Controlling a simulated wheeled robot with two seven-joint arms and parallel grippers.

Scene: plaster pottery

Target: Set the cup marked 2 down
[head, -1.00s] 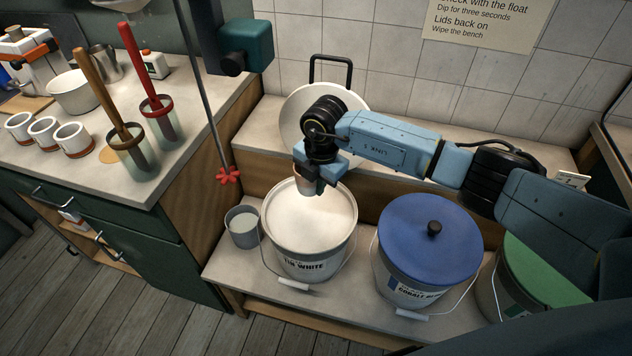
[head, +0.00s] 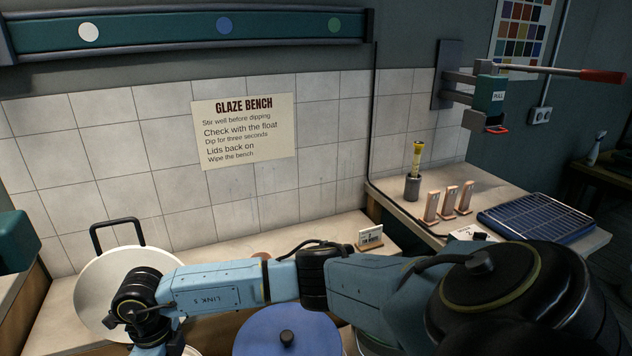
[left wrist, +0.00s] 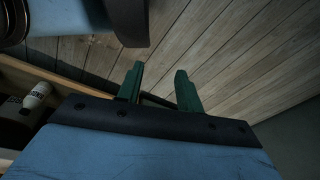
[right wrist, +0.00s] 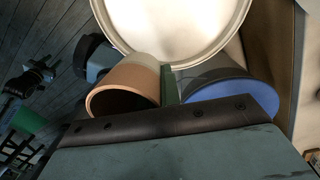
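A terracotta cup (right wrist: 125,85) with a pale far end shows in the right wrist view, its open rim towards the camera. No number is visible on it. My right gripper (right wrist: 168,85) is shut on its wall; one green finger shows beside the cup, and the other is hidden. The cup is held near the white glaze bucket (right wrist: 180,25); its exact height is unclear. In the head view the cup is out of sight. My left gripper (left wrist: 158,88) is open and empty, with the plank floor beyond it.
The blue-lidded bucket (head: 285,335) stands beside the white one. On the right bench are several upright test pieces (head: 448,203), a blue slatted rack (head: 535,215) and a wall-mounted lever device (head: 490,95).

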